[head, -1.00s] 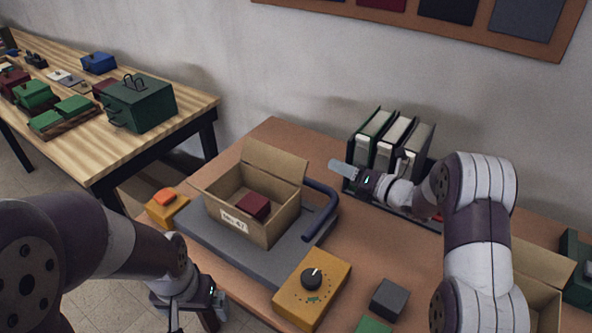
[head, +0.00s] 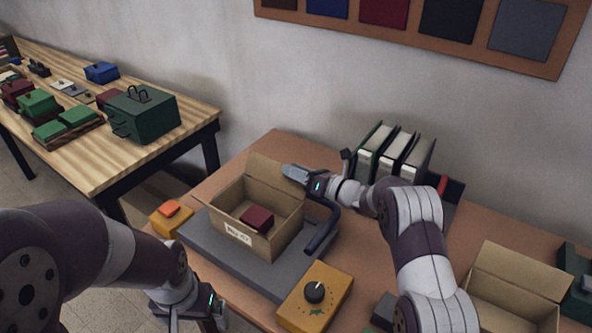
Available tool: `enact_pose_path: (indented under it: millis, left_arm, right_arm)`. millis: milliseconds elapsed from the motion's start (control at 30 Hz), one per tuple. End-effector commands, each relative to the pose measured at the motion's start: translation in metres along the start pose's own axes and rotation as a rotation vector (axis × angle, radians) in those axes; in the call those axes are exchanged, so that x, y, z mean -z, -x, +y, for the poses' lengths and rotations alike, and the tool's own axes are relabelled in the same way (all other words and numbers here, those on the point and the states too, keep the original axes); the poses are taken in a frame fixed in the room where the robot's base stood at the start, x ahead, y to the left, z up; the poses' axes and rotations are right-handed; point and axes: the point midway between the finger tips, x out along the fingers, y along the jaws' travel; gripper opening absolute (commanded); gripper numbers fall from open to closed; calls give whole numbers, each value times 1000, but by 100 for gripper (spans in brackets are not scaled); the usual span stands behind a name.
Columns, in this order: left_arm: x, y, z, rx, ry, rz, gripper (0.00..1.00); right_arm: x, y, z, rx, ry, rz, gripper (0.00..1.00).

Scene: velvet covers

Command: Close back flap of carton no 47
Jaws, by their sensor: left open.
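The open carton (head: 285,236) with a white label (head: 239,234) stands on a grey slab; the label seems to read 47. Its back flap (head: 268,176) stands up, leaning slightly backward. A dark red block (head: 257,218) lies inside. My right gripper (head: 291,172) is at the upper right corner of the back flap, its fingers pointing left. I cannot tell whether it touches the flap, and its fingers overlap in this view, so its opening is unclear. My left gripper (head: 200,324) is open, low at the bottom edge, away from the carton and partly cut off.
A dark blue bar (head: 322,236) stands right of the carton. Binders (head: 392,155) stand behind my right arm. A yellow dial box (head: 314,297) is in front, an orange-button box (head: 170,217) at left. Another open carton (head: 515,285) is at right.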

Motion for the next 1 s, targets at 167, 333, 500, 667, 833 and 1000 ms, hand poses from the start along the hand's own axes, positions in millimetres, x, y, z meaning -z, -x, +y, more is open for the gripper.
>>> enact_pose_path:
  millis: [167,333,500,667,833,1000]
  left_arm:
    - [0,0,0,0,0,0,100]
    - [0,0,0,0,0,0,100]
    - [0,0,0,0,0,0,100]
    - [0,0,0,0,0,0,100]
    - [0,0,0,0,0,0,100]
    - [0,0,0,0,0,0,100]
  right_arm:
    - [0,0,0,0,0,0,0]
    - [0,0,0,0,0,0,0]
    - [0,0,0,1,0,0,0]
    - [0,1,0,1,0,1,0]
    - [0,1,0,1,0,1,0]
    - [0,1,0,1,0,1,0]
